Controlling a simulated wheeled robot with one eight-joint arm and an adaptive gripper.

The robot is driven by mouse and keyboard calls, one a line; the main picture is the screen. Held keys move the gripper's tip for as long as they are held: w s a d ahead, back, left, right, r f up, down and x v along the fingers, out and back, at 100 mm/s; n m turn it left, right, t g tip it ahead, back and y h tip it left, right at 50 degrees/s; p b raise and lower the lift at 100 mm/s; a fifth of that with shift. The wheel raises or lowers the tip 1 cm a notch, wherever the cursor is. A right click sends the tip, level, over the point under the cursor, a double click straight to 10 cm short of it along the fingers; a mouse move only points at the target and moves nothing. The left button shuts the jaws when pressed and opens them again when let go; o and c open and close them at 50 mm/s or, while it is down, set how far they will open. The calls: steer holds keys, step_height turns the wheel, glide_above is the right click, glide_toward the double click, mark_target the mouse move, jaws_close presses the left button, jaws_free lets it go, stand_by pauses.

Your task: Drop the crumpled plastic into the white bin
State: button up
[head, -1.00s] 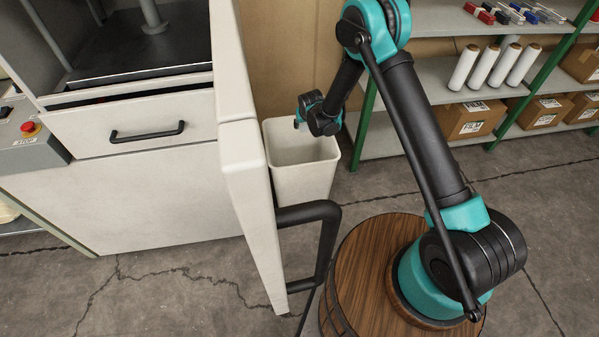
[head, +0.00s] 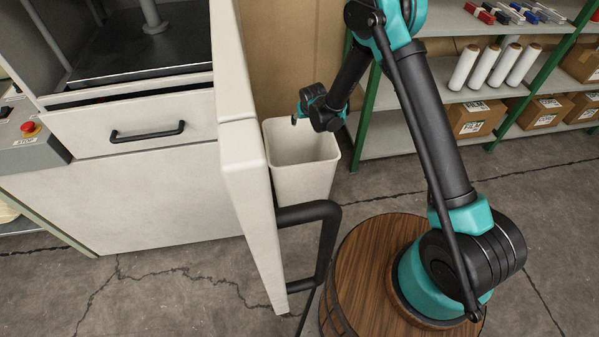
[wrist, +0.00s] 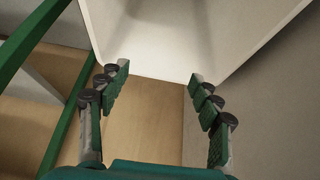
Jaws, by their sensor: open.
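The white bin (head: 302,178) stands upright on the floor, just right of the machine's open door. My gripper (head: 295,119) is above the bin's rim at its back in the head view, small and partly hidden by my wrist. In the wrist view my gripper (wrist: 158,78) is open, with its two green-padded fingers wide apart and nothing between them. The pale walls of the bin (wrist: 150,50) fill the top of that view, beyond the fingertips. I see no crumpled plastic in either view; the bin's bottom is not clearly visible in the head view.
The machine's door (head: 245,170) with a black handle (head: 325,245) borders the bin on the left. A green-framed shelf (head: 420,135) with white rolls (head: 490,68) and cardboard boxes (head: 472,118) stands at the right. Open floor lies between.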

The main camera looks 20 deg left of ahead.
steer(key=v, duration=0.7)
stand_by(0.3)
